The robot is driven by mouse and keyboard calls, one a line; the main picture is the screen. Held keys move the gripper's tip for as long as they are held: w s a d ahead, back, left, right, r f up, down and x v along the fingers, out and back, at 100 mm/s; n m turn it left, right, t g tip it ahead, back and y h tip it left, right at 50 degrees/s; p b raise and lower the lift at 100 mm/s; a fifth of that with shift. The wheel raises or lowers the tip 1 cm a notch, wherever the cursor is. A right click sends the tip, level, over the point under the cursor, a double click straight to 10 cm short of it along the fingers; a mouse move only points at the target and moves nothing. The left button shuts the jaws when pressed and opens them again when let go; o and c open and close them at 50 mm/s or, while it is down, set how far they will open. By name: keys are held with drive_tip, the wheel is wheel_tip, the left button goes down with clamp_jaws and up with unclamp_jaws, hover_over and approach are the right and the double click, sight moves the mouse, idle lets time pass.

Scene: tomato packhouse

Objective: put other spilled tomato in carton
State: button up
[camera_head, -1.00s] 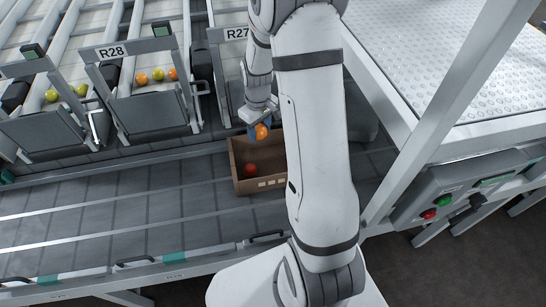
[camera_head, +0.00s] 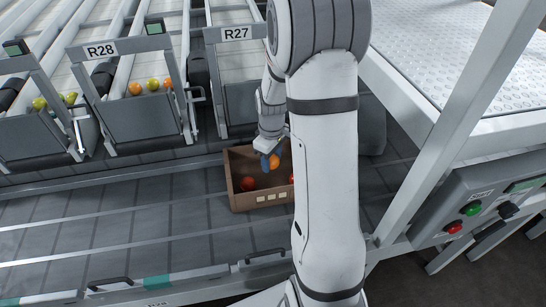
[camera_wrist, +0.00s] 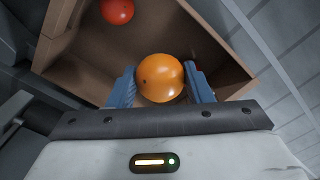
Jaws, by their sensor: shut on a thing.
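My gripper (camera_head: 271,158) is shut on an orange tomato (camera_head: 274,161), which shows between the blue fingers in the wrist view (camera_wrist: 160,78). It holds the tomato over the open brown carton (camera_head: 232,177), inside the rim outline. A red tomato (camera_head: 247,183) lies in the carton at the left; it also shows in the wrist view (camera_wrist: 117,11). Another red thing shows at the carton's right, mostly hidden by my arm in the head view and by the held tomato and a finger in the wrist view.
The carton stands on a grey conveyor (camera_head: 130,220) with rails. A control box (camera_head: 470,210) with red and green buttons stands at the right.

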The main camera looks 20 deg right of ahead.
drive_tip(key=shift+f+b, duration=2.95)
drive_tip(key=shift+f, duration=1.75)
drive_tip(key=shift+f+b, duration=0.4)
drive_tip(key=shift+f, duration=0.2)
drive_tip(key=o, duration=0.8)
drive_tip(key=shift+c, duration=0.5)
drive_tip(key=shift+c, duration=1)
drive_tip(key=shift+r+p, duration=2.7)
drive_tip(key=shift+r, duration=0.85)
